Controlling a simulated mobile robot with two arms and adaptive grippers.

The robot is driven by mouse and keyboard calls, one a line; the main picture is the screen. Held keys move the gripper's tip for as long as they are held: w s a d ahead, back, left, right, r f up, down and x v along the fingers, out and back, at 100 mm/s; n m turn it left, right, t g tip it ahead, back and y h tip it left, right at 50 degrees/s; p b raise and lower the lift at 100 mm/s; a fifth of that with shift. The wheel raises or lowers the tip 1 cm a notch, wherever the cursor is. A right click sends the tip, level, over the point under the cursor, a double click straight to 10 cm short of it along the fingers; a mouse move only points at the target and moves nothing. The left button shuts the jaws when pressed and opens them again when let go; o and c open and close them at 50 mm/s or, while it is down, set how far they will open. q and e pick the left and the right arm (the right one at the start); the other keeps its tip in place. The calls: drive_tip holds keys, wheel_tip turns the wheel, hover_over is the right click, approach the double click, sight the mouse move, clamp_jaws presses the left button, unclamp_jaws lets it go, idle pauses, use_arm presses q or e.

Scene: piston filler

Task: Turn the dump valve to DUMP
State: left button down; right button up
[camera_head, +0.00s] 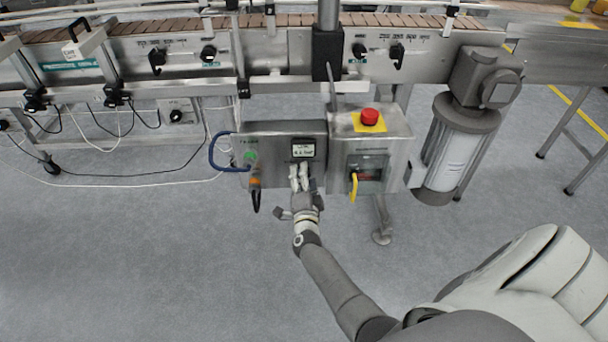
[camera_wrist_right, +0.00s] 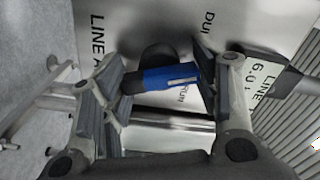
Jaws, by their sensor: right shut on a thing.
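The dump valve has a blue lever (camera_wrist_right: 168,78) with a pale marking, lying crosswise in the right wrist view in front of a dark round hub (camera_wrist_right: 158,54). The plate behind it reads RUN below the lever and a partly hidden "DU..." above its right end. My right gripper (camera_head: 299,177) is at the lower front of the grey control box in the head view. In the right wrist view, its two fingers (camera_wrist_right: 163,82) are shut on the lever, one at each end. In the head view the gripper hides the lever. My left gripper is not in view.
The grey control box (camera_head: 272,142) has a pressure display (camera_head: 303,148), a green button and a blue looped hose (camera_head: 214,152). To its right are a red emergency button (camera_head: 369,116) and a yellow handle (camera_head: 354,187). A conveyor runs behind. The floor in front is clear.

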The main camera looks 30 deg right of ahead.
drive_tip(key=n+p, duration=0.1)
drive_tip(key=n, duration=0.2)
drive_tip(key=shift+a, duration=0.1)
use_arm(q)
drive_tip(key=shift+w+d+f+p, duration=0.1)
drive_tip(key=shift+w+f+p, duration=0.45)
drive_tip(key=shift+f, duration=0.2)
use_arm(e)
drive_tip(key=shift+f+n, duration=0.1)
drive_tip(key=shift+n, duration=0.8)
drive_tip(key=o, duration=1)
drive_tip(key=shift+s, duration=0.1)
drive_tip(key=v, duration=0.7)
drive_tip(key=shift+s+a, duration=0.1)
drive_tip(key=shift+s, duration=0.1)
